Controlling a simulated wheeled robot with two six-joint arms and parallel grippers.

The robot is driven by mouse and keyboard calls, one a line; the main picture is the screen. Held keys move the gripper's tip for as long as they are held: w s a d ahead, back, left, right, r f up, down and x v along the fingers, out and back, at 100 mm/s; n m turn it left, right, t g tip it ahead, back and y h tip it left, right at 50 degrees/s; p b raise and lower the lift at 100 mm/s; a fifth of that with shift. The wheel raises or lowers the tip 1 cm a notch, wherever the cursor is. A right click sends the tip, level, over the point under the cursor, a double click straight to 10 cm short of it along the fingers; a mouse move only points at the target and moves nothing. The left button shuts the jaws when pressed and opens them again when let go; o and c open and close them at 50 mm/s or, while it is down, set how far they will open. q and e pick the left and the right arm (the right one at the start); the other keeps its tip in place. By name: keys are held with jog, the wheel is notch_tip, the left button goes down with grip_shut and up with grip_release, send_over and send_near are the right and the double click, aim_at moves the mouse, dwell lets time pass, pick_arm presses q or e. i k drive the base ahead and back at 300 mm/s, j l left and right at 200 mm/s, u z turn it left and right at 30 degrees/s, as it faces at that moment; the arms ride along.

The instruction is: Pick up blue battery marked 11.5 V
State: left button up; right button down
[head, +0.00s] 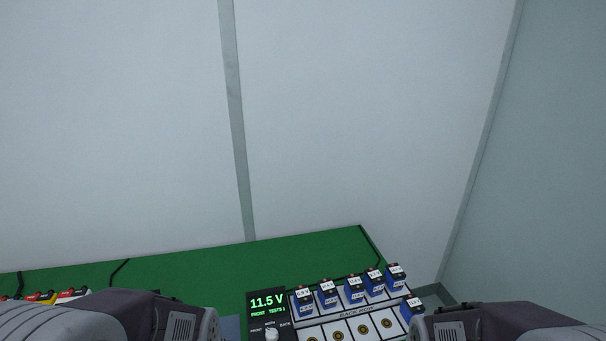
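Several blue batteries with white labels stand in a row on a white rack (333,324) at the bottom right of the head view. From left to right they include one battery (303,303), a second (327,298), a third (354,294), a fourth (374,286) and a fifth (396,281). Another blue battery (411,309) stands nearer, partly beside my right arm. Their label markings are too small to read. A black tester (267,317) left of the rack shows "11.5 V" in green. Both my arms show at the bottom edge, but neither gripper is in view.
A green table (220,270) carries the tester and rack; its middle is clear. Red, yellow and white objects (48,297) sit at the far left, partly hidden by my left arm. Black cables lie on the table. A pale wall (350,130) rises behind.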

aim_at(410, 306)
jog(key=z, duration=0.95)
